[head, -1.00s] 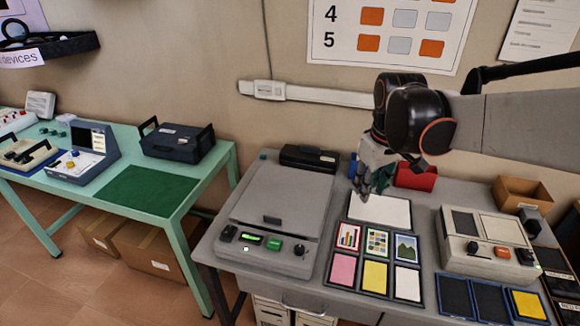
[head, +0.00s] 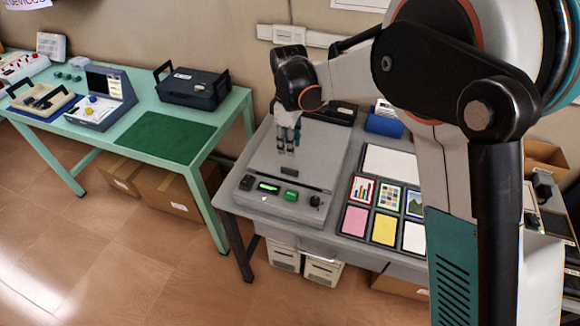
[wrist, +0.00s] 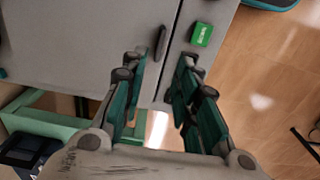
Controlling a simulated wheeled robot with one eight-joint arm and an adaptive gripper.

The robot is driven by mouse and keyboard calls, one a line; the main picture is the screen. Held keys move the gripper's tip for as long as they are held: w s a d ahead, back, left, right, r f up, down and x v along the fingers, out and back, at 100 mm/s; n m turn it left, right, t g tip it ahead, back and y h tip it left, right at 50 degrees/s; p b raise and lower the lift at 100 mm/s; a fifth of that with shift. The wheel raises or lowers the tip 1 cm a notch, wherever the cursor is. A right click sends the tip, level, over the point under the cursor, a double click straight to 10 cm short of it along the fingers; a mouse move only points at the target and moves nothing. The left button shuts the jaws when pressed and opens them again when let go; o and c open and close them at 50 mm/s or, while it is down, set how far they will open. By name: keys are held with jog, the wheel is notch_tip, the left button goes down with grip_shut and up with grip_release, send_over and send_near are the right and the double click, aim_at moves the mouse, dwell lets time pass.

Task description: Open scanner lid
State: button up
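The scanner (head: 322,140) is a grey flatbed box on the left of the grey table, with its lid lying shut. A dark handle (head: 289,171) sits at the lid's front edge, behind a control strip with a green button (head: 291,195). My gripper (head: 287,148) points down over the lid, just behind the handle in the head view. In the wrist view my gripper (wrist: 161,65) is open and empty, its fingers apart. The handle (wrist: 160,43) shows just beyond and between the fingertips, apart from them. The green button (wrist: 201,34) is to the right.
Framed colour cards (head: 383,229) and a white sheet (head: 390,165) lie right of the scanner. A dark case (head: 330,112) stands behind it. A green table (head: 160,140) with other devices is to the left, across a floor gap. My arm hides the right side.

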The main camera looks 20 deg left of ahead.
aim_at(290, 169)
notch_tip(290, 169, down, 11)
jog(key=shift+r+b, duration=0.1)
jog(key=shift+b, duration=1.05)
grip_shut()
